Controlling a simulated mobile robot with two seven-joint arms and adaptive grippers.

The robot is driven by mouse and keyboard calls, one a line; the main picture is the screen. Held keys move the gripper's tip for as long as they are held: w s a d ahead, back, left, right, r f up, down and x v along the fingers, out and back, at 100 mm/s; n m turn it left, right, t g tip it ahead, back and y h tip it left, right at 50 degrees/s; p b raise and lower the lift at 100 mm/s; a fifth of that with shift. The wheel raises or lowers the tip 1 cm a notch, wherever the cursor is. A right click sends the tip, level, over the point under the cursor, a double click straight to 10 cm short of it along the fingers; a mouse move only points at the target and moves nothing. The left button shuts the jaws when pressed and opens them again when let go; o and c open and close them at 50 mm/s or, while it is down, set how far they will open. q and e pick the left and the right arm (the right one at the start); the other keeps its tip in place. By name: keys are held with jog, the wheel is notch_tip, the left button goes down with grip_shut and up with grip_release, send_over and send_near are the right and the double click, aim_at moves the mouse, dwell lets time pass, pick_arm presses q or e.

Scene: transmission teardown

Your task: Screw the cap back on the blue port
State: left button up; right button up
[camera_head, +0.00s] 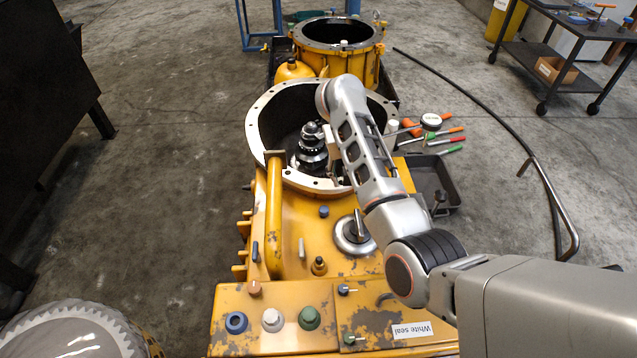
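The blue port (236,322) is a blue ring with a darker middle on the yellow housing's front left corner. I cannot tell which loose piece is its cap. A small reddish-brown cap (254,288) sits just behind the port. A grey-white fitting (272,319) and a green fitting (309,317) stand in a row to the right of the port. My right arm reaches from the lower right over the housing's round opening, far behind the port. Its gripper is mostly hidden behind the arm, so its fingers cannot be made out. My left gripper is out of view.
The yellow housing (300,238) carries a raised pipe (275,215) and a silver round fitting (354,234). Dark gear parts (311,150) stand inside the opening. A black tray (432,178) and coloured-handled tools lie to the right. The floor at left is largely clear.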

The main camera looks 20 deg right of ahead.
aim_at(324, 209)
jog(key=a+m+y, duration=0.1)
jog(key=a+y, duration=0.1)
jog(key=a, duration=0.6)
jog(key=shift+g+y, duration=0.3)
jog(key=shift+g, duration=0.2)
notch_tip(324, 209, down, 10)
jog(key=b, duration=0.5)
jog(key=shift+r+b, duration=0.2)
jog(key=shift+b, duration=0.15)
jog(key=shift+f, duration=0.3)
jog(key=shift+w+f, duration=0.1)
jog(key=shift+f, duration=0.05)
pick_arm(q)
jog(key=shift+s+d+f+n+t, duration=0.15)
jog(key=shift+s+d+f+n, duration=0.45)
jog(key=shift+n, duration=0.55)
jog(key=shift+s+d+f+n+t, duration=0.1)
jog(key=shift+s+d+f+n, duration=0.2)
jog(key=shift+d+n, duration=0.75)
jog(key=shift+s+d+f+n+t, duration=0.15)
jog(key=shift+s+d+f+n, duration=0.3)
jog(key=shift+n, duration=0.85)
pick_arm(e)
jog(key=shift+f, duration=0.5)
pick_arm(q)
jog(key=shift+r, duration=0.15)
pick_arm(e)
grip_shut()
